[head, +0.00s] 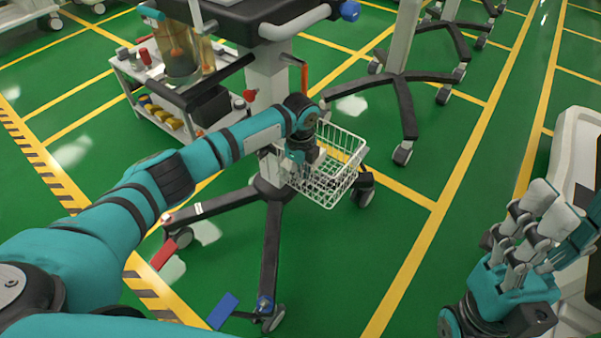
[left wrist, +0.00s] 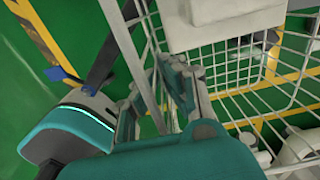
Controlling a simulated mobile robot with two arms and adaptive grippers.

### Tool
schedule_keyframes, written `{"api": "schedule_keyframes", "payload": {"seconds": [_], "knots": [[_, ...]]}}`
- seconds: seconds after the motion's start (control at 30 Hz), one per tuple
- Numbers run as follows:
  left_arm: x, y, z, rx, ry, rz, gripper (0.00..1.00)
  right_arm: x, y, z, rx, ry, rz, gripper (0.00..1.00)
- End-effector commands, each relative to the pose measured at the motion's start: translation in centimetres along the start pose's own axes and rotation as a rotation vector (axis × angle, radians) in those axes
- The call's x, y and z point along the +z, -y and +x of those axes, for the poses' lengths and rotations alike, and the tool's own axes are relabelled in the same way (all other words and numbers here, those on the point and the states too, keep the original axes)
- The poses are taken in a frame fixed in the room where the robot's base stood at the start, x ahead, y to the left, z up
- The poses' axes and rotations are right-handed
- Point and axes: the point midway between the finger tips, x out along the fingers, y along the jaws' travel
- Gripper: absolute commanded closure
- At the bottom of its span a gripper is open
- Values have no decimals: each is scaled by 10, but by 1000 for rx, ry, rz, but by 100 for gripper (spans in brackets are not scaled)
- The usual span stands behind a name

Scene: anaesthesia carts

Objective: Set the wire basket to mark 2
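The white wire basket (head: 340,172) is at the cart's grey column (head: 268,85), above the wheeled base. It is open at the top, and its inside looks empty. It also shows close up in the left wrist view (left wrist: 228,68). My left gripper (head: 303,160) is at the basket's left side. In the left wrist view, a pale bar passes between its fingers (left wrist: 158,105); I cannot tell whether they press on it. My right gripper (head: 530,225) is open and empty at the lower right, away from the basket. I can read no mark 2 in either view.
The cart's dark base legs (head: 270,255) spread below the basket. A white trolley (head: 185,110) with bins stands behind at the left. Another wheeled stand (head: 403,100) is at the back right. A white cart (head: 577,150) is at the right edge. Green floor between is clear.

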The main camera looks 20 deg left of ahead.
Motion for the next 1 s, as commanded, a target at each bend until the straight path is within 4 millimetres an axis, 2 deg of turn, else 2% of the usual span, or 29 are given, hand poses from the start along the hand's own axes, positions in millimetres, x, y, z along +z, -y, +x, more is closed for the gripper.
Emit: {"api": "schedule_keyframes", "payload": {"seconds": [0.27, 0.5, 0.57, 0.83, 1.0], "knots": [[0, 0, 4, 1, -1, 0, 100, 0, 0, -2, 0, 0, 0, 60], [-1, -1, 46, 4, -1, -1, 100, 3, 0, -14, 0, 0, 0, 60], [-1, -1, 52, 3, -2, -1, 100, 3, 0, -15, 0, 0, 0, 60], [-1, -1, 52, 4, -1, 0, 100, 3, 0, -14, 0, 1, -1, 60], [-1, -1, 51, 3, -1, 0, 76, 3, 0, -14, 0, 1, -1, 60]]}}
